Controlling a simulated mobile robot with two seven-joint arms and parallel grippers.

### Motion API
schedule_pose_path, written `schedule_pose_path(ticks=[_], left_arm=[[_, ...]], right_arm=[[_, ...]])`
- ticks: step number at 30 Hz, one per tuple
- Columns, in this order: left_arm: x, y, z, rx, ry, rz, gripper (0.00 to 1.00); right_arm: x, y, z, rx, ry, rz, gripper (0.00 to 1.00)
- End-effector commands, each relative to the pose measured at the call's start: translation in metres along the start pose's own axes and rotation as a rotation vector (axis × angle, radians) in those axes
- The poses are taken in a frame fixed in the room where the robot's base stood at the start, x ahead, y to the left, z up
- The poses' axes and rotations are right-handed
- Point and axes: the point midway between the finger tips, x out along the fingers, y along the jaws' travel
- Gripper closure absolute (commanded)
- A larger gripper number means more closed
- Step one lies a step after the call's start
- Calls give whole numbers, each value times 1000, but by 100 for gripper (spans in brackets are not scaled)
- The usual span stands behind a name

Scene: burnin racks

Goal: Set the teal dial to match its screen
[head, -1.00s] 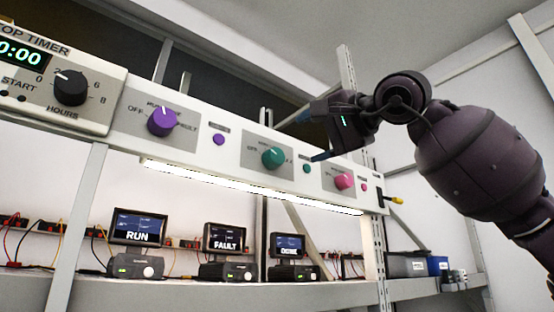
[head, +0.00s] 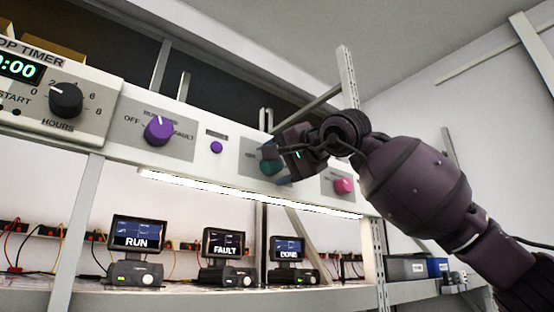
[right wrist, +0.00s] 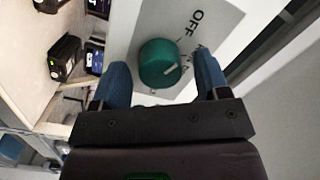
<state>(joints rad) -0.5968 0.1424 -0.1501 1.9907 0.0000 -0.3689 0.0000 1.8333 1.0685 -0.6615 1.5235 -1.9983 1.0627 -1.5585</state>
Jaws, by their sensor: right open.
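The teal dial (head: 266,167) is on the white panel, between the purple and pink dials, partly hidden by my right gripper (head: 279,163). In the right wrist view, the teal dial (right wrist: 158,62) lies between the two blue fingers of my open right gripper (right wrist: 162,72), with gaps visible on both sides. Its white pointer mark points right in that view. "OFF" is readable on its plate (right wrist: 212,22); the other markings are too small or covered. Below the panel, three screens read "RUN" (head: 138,232), "FAULT" (head: 223,242) and apparently "DONE" (head: 288,248). My left gripper is out of view.
A purple dial (head: 158,131) and timer box (head: 98,95) are to the left on the panel; a pink dial (head: 343,186) is close to the right of my gripper. A light strip (head: 240,193) runs underneath. Bins (head: 405,268) stand at lower right.

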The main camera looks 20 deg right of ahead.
Motion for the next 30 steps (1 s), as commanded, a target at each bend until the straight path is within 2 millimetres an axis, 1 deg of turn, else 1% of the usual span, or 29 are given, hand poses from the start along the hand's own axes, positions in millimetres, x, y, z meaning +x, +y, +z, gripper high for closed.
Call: schedule_pose_path(ticks=[4, 11, 18, 20, 21, 30], left_arm=[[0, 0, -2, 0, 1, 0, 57], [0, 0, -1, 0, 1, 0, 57], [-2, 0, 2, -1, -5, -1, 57], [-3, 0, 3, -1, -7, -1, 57], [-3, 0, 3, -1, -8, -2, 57], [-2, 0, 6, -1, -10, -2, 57]], right_arm=[[5, 0, 0, 0, 1, 1, 31], [5, 1, 0, 0, 0, 1, 31], [5, 1, 0, 0, 0, 1, 68], [5, 1, 0, 0, 0, 1, 77], [5, 1, 0, 0, 0, 1, 81], [5, 1, 1, 42, 1, -1, 81]])
